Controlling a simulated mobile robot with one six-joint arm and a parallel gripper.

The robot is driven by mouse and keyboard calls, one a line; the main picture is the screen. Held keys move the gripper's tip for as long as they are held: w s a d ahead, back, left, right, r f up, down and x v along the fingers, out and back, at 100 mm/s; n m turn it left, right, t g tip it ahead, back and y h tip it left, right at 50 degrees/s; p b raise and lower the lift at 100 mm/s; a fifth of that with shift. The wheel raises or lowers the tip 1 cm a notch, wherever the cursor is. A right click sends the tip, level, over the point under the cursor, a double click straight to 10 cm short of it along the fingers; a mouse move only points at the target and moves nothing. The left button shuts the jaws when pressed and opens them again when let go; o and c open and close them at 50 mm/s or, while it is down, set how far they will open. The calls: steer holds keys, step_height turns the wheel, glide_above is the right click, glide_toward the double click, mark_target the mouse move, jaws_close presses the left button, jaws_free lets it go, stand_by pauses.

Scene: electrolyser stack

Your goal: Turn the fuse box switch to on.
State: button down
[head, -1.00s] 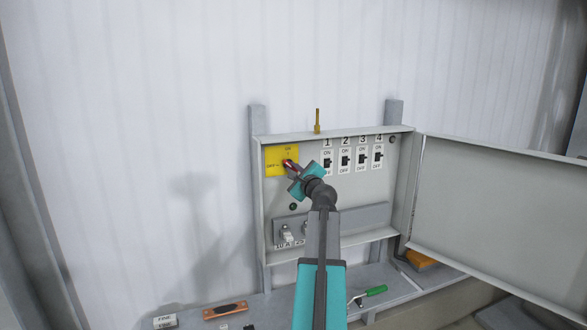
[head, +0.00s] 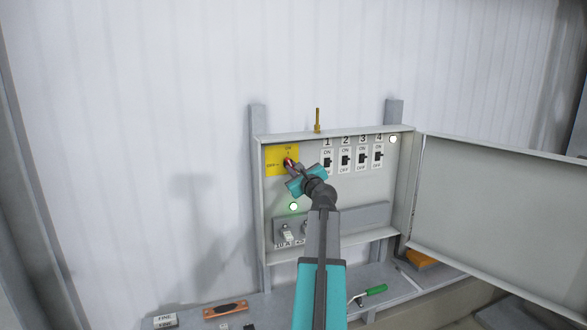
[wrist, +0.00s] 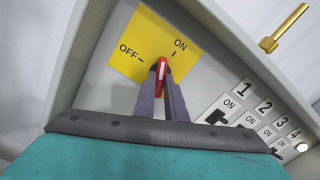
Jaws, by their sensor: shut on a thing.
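The fuse box (head: 335,240) is open on the wall, its door (head: 500,195) swung out to the right. A yellow plate (head: 273,160) at its upper left carries the red rotary switch (head: 288,162). In the wrist view, the yellow plate (wrist: 150,42) has OFF at left and ON at top right. The switch's base is partly hidden by the fingers.
Several numbered breaker switches (head: 345,160) sit right of the plate. A lit round lamp (head: 293,206) is below the plate, another (head: 393,139) at upper right. A brass rod (head: 317,120) stands on the box's top. Tools, including a green-handled one (head: 376,290), lie on the ledge.

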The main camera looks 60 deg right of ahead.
steer(key=shift+m, duration=0.8)
steer(key=m, duration=0.3)
steer(key=c, duration=1.7)
jaws_free()
steer(key=shift+m, duration=0.3)
steer(key=shift+s+a, duration=0.1)
steer(key=shift+v, duration=3.35)
